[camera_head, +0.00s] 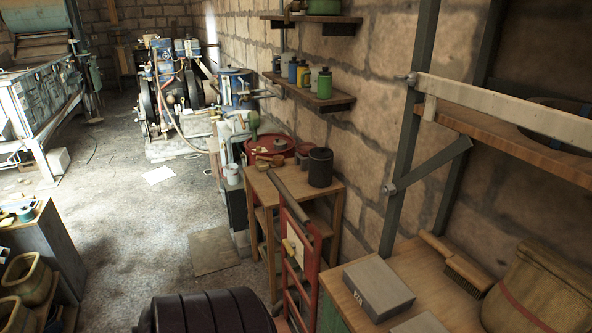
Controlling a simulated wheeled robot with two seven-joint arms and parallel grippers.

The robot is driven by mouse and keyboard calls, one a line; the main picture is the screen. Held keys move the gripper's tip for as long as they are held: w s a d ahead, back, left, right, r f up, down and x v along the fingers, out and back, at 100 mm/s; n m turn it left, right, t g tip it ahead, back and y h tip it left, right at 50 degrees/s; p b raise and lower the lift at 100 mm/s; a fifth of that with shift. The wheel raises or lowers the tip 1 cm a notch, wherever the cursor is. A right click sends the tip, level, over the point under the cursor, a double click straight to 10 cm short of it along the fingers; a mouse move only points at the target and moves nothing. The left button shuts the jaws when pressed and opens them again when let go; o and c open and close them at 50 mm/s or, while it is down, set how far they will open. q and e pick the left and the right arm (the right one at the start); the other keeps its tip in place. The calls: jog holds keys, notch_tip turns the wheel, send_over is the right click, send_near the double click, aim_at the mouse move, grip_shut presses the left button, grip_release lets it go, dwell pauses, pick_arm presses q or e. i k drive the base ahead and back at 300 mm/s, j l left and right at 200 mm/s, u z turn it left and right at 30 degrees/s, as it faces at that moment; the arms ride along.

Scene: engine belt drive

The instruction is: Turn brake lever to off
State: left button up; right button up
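No part is clearly marked as the brake lever. A dark bar (289,195) slants up from a red upright frame (307,258) in the lower middle, in front of a small wooden table. A small yellowish piece (291,247) sits on the frame's pale panel. I cannot tell whether this bar is the brake lever or which position it is in. A blue engine with dark wheels (170,88) stands at the back left. Neither of my grippers is in view.
A wooden table (262,190) holds a dark canister (320,167). At right, a bench (412,267) carries a grey box (379,288), a brush (455,265) and a basket (540,297). A dark ribbed round thing (210,311) fills the bottom. The floor (125,215) at left-centre is mostly clear.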

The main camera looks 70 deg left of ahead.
aim_at(290, 247)
jog(key=u, duration=2.2)
